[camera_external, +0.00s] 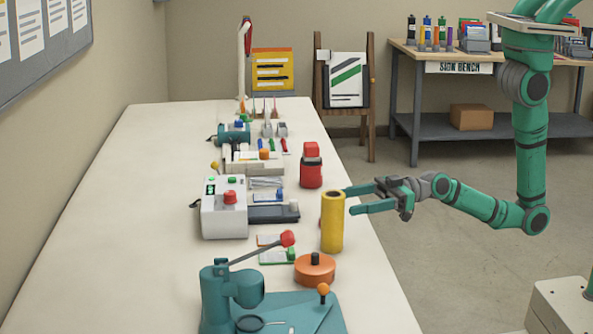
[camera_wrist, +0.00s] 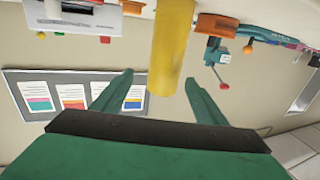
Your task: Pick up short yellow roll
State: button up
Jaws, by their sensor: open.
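The yellow roll (camera_external: 332,222) stands upright near the right edge of the white table in the external view. A dark hole shows in its top. My gripper (camera_external: 349,201) is open and level, with its fingers pointing left at the roll's upper part. In the wrist view the yellow roll (camera_wrist: 172,50) lies between the lines of my two spread fingers, and my gripper (camera_wrist: 161,80) is empty. I cannot tell whether a finger touches the roll.
An orange disc with a black knob (camera_external: 315,269) sits just in front of the roll. A red bottle-like object (camera_external: 311,165) stands behind it. A white machine (camera_external: 224,208) and a teal lever press (camera_external: 232,295) are to the left.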

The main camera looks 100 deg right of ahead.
aim_at(322, 208)
jog(key=x, duration=0.4)
jog(key=shift+w+a, duration=0.1)
jog(key=shift+w, duration=0.15)
jog(key=shift+a+x, duration=0.2)
jog(key=shift+x, duration=1.15)
jog(key=shift+a+x, duration=0.15)
jog(key=shift+x, duration=1.15)
jog(key=shift+s, duration=0.15)
jog(key=c, duration=1.3)
